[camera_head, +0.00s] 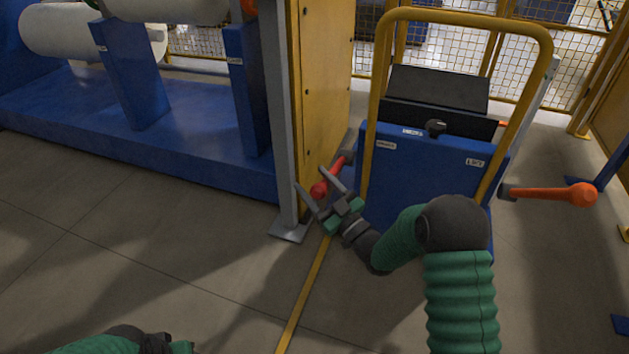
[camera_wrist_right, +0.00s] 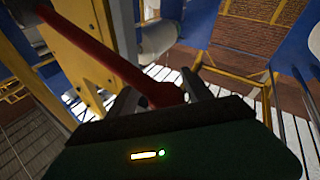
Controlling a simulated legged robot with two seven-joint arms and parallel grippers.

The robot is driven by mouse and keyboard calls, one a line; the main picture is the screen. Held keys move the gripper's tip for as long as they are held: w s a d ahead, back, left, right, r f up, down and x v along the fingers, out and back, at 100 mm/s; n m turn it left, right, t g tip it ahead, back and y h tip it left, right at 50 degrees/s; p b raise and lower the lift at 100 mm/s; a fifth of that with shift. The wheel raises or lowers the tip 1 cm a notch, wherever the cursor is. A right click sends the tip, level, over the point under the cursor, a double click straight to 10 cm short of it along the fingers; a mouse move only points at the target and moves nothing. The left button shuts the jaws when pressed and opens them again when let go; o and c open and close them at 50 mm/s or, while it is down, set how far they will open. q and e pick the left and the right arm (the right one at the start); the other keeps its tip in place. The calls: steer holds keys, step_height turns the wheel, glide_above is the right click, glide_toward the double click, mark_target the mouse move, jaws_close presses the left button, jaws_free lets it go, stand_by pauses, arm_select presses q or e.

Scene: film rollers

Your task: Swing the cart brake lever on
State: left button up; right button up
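The blue cart (camera_head: 425,175) with a yellow hoop handle stands at the right of the head view. A red lever (camera_head: 338,166) with a round red knob sticks out from its left side, towards the grey post. My right gripper (camera_head: 320,187) is at the knob end, its fingers spread on either side of the knob. In the right wrist view the red lever (camera_wrist_right: 95,55) runs down from the upper left, its end between my two fingertips (camera_wrist_right: 163,93). I cannot tell whether either finger touches it. My left gripper (camera_head: 155,338) shows only partly at the bottom edge.
An orange lever (camera_head: 550,194) sticks out from the cart's right side, by a label reading LIFT. A grey post (camera_head: 285,130) and yellow cabinet (camera_head: 325,85) stand close left of my right gripper. A blue roller stand (camera_head: 190,140) fills the upper left. The front floor is clear.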

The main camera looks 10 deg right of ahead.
steer(key=shift+a+r, duration=0.1)
steer(key=shift+a+r, duration=0.15)
steer(key=shift+a, duration=0.1)
steer(key=p+v, duration=0.6)
steer(key=v, duration=1.1)
steer(key=shift+w+d, duration=0.1)
